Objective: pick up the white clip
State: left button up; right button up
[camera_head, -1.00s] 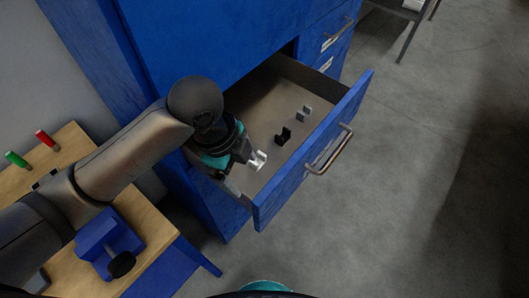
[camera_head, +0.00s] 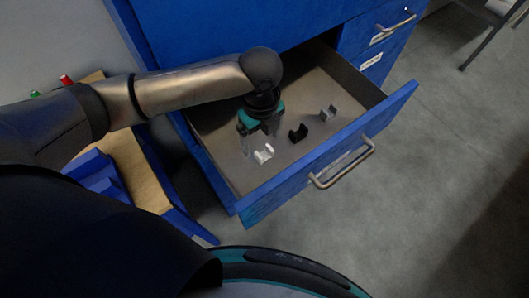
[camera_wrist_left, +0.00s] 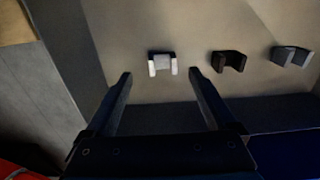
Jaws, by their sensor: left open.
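The white clip (camera_head: 263,154) lies on the floor of the open blue drawer (camera_head: 291,179), toward its left front part. My left gripper (camera_head: 258,146) reaches down into the drawer, just behind and above the white clip, and is open and empty. In the left wrist view the white clip (camera_wrist_left: 162,63) shows beyond the two spread fingertips (camera_wrist_left: 160,76), roughly midway between them and apart from them. My right gripper is not in view.
A black clip (camera_head: 298,133) and a grey clip (camera_head: 328,113) lie to the right in the same drawer. The drawer walls surround the gripper. A wooden-topped workbench (camera_head: 149,185) stands at the left. Concrete floor is clear at the right.

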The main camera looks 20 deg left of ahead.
aim_at(263, 155)
pick_arm(q)
jog(key=shift+w+d+f, duration=0.1)
jog(key=shift+d+f, duration=0.05)
jog(key=shift+f, duration=2.85)
jog(key=shift+c, duration=0.2)
jog(key=c, duration=1.4)
